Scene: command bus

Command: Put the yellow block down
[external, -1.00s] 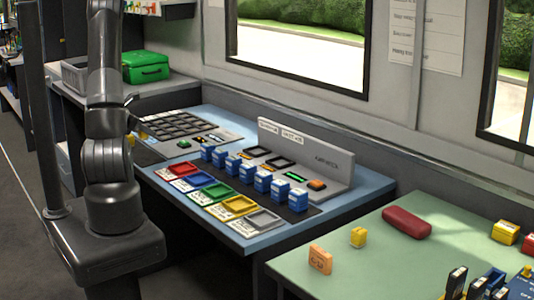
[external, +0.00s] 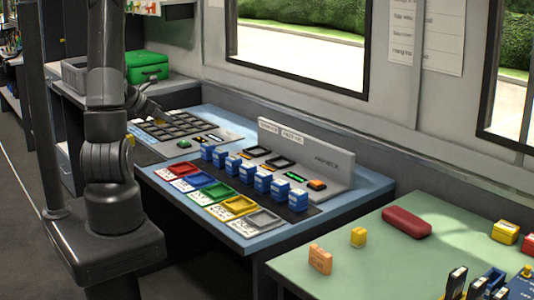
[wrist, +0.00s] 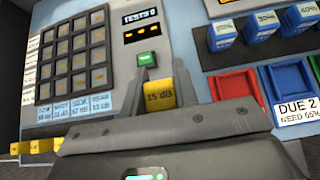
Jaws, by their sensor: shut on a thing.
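A yellow block (wrist: 161,94) marked "15 dB" is held between the fingertips of my gripper (wrist: 163,88) in the wrist view. My gripper is shut on it, in front of a console panel with a green button (wrist: 147,59). I cannot tell whether the block touches the panel. In the external view, my gripper (external: 154,108) shows over the grey keypad panel, partly behind my own arm. The held block cannot be made out clearly there.
A grid of dark square slots (wrist: 75,58) is left of the block. Red (wrist: 236,84), blue, green, yellow and grey trays and a row of blue blocks (external: 262,183) stand to the right.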

